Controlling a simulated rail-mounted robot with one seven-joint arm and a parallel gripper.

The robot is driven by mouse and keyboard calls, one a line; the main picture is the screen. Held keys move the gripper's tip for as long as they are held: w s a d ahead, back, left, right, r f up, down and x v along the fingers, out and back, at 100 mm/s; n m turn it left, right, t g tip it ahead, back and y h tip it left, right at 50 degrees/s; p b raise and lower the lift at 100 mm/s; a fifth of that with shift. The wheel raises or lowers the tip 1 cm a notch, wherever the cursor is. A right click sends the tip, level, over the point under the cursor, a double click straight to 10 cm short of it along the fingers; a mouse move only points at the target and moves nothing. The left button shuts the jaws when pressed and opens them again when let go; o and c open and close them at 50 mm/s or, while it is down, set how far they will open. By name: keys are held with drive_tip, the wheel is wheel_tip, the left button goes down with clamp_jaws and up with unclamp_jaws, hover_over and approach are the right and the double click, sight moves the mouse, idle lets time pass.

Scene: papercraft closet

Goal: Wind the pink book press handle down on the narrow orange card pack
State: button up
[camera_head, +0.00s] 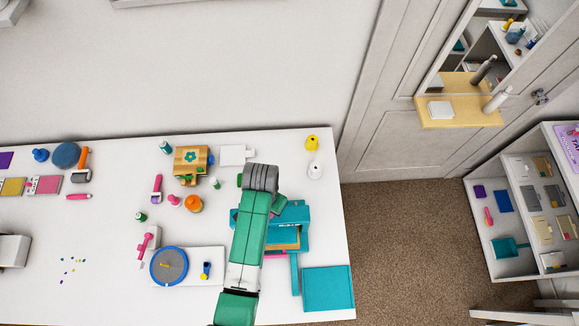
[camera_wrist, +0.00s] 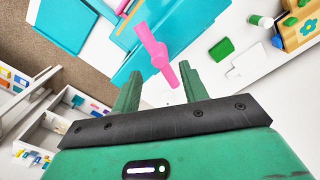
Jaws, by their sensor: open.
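The pink book press handle (camera_wrist: 154,50) is a slim bar with a thicker hub, above the teal press in the wrist view. Its lower end reaches between the tips of my gripper (camera_wrist: 158,82), which is open with one green finger on either side. I cannot tell whether either finger touches it. In the head view my arm covers much of the teal book press (camera_head: 297,214) and nearly all of the handle. An orange-tan strip (camera_head: 286,237) shows in the press opening, perhaps the narrow orange card pack; its edges are partly hidden.
A flat teal board (camera_head: 328,289) lies at the table's front right corner. A blue-rimmed round turntable (camera_head: 169,266) stands left of my arm. A wooden box (camera_head: 191,160), a white card (camera_head: 233,155) and yellow (camera_head: 311,142) and white (camera_head: 315,170) bottles stand behind.

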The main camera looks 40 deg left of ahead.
drive_tip(key=shift+r, duration=2.4)
drive_tip(key=w+d+r+t+y, duration=0.2)
drive_tip(key=w+r+t, duration=0.3)
drive_tip(key=w+r, duration=0.6)
drive_tip(key=w+d+r+t+y, duration=0.1)
drive_tip(key=w+d+r+t, duration=0.4)
drive_tip(key=r, duration=0.9)
drive_tip(key=w+d+r+m+t, duration=0.1)
drive_tip(key=d+r+t, duration=0.2)
drive_tip(key=r, duration=0.8)
drive_tip(key=w+d+r+t, duration=0.1)
drive_tip(key=d+r+t, duration=0.25)
drive_tip(key=r, duration=0.65)
drive_tip(key=s+d+r+t+h, duration=0.1)
drive_tip(key=s+d+r+t, duration=0.1)
drive_tip(key=r, duration=0.5)
drive_tip(key=s+d+r+t+h, duration=0.1)
drive_tip(key=s+d+r+t, duration=0.2)
drive_tip(key=s+r, duration=0.3)
drive_tip(key=s+d+r+m+t+h, duration=0.1)
drive_tip(key=s+d+r+t, duration=0.2)
drive_tip(key=r, duration=0.5)
drive_tip(key=shift+s+d+r, duration=0.2)
drive_tip(key=shift+s+d, duration=0.6)
drive_tip(key=shift+d, duration=0.1)
drive_tip(key=shift+t, duration=0.25)
